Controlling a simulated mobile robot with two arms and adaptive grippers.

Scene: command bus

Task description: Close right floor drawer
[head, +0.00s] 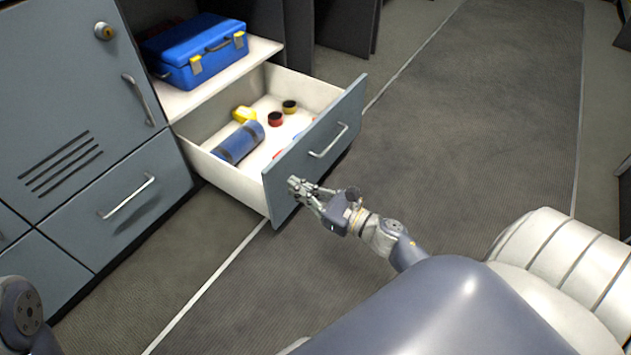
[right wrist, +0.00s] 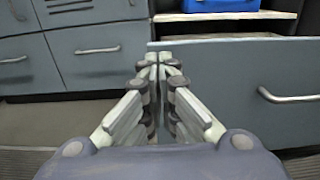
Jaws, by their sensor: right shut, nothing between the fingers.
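The right floor drawer (head: 318,152) is pulled far out of the cabinet, with its grey-blue front and metal handle facing my right arm. Inside the drawer lie a blue roll (head: 238,143), a yellow item (head: 244,114) and small red and yellow rolls of tape. My right gripper (head: 296,187) is shut and empty at the lower left part of the drawer front, close to it; I cannot tell if it touches. In the right wrist view the shut fingertips (right wrist: 160,62) stand before the left end of the drawer front (right wrist: 235,85). My left gripper is out of view.
A blue toolbox (head: 197,50) sits on the white shelf (head: 262,52) above the drawer. A shut drawer (head: 120,205) and a locker door (head: 75,95) are to the left. The aisle floor (head: 460,130) is clear.

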